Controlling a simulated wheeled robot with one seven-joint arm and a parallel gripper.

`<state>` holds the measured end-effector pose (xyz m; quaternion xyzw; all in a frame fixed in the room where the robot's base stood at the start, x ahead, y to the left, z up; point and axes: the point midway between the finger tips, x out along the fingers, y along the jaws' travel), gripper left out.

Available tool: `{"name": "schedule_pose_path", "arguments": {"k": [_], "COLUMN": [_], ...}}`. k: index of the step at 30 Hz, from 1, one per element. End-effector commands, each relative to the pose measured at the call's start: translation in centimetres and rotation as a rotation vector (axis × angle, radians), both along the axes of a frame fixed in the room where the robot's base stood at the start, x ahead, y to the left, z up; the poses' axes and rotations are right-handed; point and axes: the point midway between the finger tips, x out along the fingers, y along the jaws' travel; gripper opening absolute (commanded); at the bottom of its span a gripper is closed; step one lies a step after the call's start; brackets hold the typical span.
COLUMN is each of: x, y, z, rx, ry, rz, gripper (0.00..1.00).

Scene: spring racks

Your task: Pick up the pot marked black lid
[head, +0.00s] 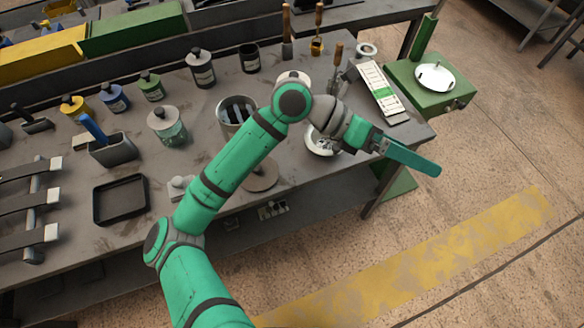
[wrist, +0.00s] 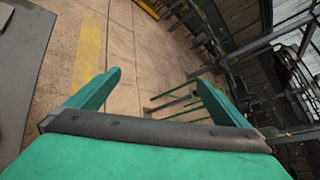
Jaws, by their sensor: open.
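Several small lidded pots stand in a row on the grey workbench (head: 135,183) in the head view: a yellow pot (head: 74,107), a blue pot (head: 114,99) and a green pot (head: 151,88). A larger dark labelled pot (head: 202,71) and a dark cup-like pot (head: 249,60) stand farther right. I cannot read any marking, and cannot tell which pot is the one marked black lid. My gripper (head: 436,170) is out past the bench's right end, over the floor, far from the pots. In the wrist view its fingers (wrist: 161,82) are apart with nothing between them.
A clear jar (head: 166,128), a grey holder with a blue handle (head: 110,148), a black tray (head: 120,200) and a metal canister (head: 235,113) stand on the bench. Yellow and green bins (head: 135,28) line the back. A green scale (head: 433,80) stands right. Open floor lies front right.

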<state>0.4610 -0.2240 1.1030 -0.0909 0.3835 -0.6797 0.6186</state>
Motion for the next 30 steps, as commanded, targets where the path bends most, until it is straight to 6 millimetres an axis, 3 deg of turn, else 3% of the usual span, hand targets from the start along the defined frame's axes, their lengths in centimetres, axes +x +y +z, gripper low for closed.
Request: {"name": "schedule_pose_path", "arguments": {"k": [5, 9, 13, 18, 21, 24, 30], "x": [3.3, 5.6, 7.0, 7.8, 7.9, 7.9, 7.8], "y": [6.4, 13.5, 20.9, 29.3, 32.4, 34.0, 34.5], "z": [-5.3, -8.5, -10.4, -11.1, -11.0, -11.0, -13.2], "rx": [0.328, 0.587, 0.823, 1.064, 1.152, 1.197, 1.213], "ry": [-0.077, -0.111, -0.125, -0.122, -0.118, -0.114, -0.111], "rz": [0.057, 0.111, 0.162, 0.215, 0.234, 0.244, 0.246], "gripper": [1.0, 1.0, 1.0, 1.0, 1.0, 1.0, 1.0]}}
